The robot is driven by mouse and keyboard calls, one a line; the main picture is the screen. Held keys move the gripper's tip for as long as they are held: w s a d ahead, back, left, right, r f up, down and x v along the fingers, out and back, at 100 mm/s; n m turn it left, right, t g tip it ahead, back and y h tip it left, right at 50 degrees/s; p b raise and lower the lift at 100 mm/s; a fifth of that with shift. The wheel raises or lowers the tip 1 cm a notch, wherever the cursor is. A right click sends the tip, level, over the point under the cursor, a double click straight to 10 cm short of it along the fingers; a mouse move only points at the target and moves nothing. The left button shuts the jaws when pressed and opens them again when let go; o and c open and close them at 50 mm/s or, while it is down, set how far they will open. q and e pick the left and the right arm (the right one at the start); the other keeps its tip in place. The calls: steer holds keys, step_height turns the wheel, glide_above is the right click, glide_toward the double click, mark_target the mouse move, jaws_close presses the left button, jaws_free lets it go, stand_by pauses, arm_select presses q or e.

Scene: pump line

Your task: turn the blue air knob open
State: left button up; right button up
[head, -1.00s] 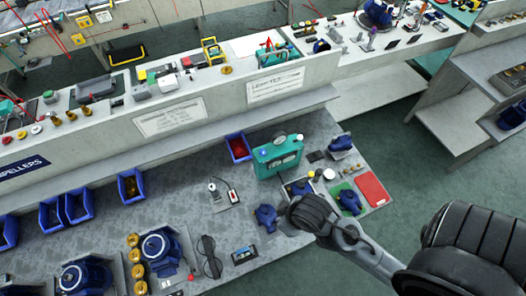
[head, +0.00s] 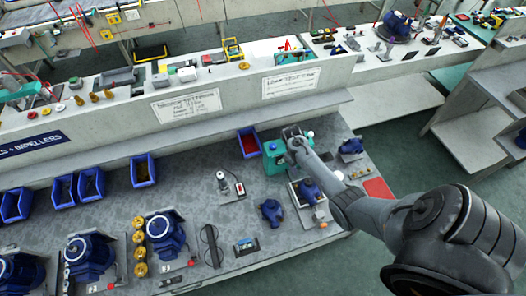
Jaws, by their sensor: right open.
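The teal box (head: 270,164) stands on the workbench below the grey ledge, mostly covered by my right arm. A small blue knob (head: 273,147) shows on its upper left front, a few pixels across. Its turned position is too small to read. My right gripper (head: 290,136) is at the top of the box, just right of the knob in the picture. It is open, and I see nothing held in it. Whether its fingers touch the box cannot be told from this angle. My left gripper is not in view.
A blue bin with red parts (head: 248,142) stands close left of the box. Blue pump bodies (head: 272,212) lie in front. The bench left of the box (head: 185,185) is mostly clear.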

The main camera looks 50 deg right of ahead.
mark_target(274, 146)
steer(key=w+d+r+m+t+b, duration=0.1)
steer(key=w+r+t, duration=0.1)
steer(key=w+r, duration=0.45)
steer(key=w+d+r+t, duration=0.1)
steer(key=w+r, duration=0.3)
steer(key=w, duration=0.5)
steer(key=shift+y, duration=0.3)
steer(key=f+b, duration=0.4)
steer(key=b, duration=0.1)
steer(key=f+b, duration=0.5)
steer(key=shift+s+d+f, duration=0.15)
steer(key=shift+s+f, duration=0.05)
steer(key=shift+f, duration=0.05)
arm_select(q)
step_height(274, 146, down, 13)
steer(key=b, duration=0.1)
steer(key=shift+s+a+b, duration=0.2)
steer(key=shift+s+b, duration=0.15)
steer(key=shift+b, duration=0.05)
arm_select(e)
steer(key=shift+f, duration=0.55)
steer(key=c, duration=1)
steer(key=shift+c, duration=0.2)
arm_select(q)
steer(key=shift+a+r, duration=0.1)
